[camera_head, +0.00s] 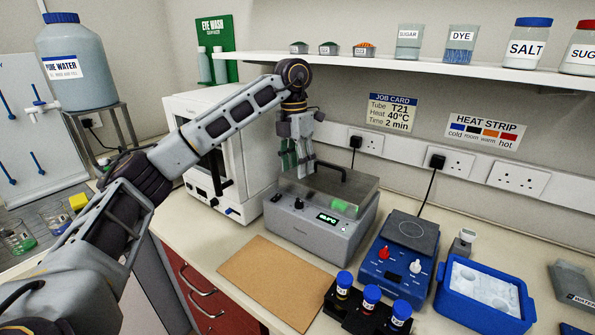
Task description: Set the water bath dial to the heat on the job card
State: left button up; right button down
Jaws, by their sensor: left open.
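The grey water bath (306,228) stands on the bench with a clear lid and dark handle. Its small round dial (298,203) is on the front face, left of a green lit display (328,219) whose digits are too small to read surely. The job card (395,112) on the wall reads Tube T21, Heat 40°C, Time 2 min. My left gripper (297,168) is open, fingers pointing down, above the back left of the bath and the dial. I cannot tell whether it touches the lid. My right gripper is not in view.
A white oven-like box (190,150) stands close on the left, partly behind my arm. A blue hotplate (395,275), a rack of blue-capped tubes (350,313) and a blue ice tray (450,300) stand on the right. A shelf (400,66) overhangs the back. The cork mat (275,280) is clear.

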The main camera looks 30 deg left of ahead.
pick_arm(q)
jog(key=shift+r, duration=0.55)
jog(key=shift+r, duration=0.1)
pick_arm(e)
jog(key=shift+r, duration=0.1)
pick_arm(q)
notch_tip(320, 180, up, 9)
jog(key=p, duration=0.9)
jog(key=shift+r+p, duration=0.2)
jog(key=shift+p, duration=0.1)
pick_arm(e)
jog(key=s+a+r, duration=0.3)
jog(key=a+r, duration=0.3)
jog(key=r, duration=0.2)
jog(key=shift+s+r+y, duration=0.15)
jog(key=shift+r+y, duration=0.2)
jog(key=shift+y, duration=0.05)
pick_arm(q)
jog(key=shift+r, duration=0.15)
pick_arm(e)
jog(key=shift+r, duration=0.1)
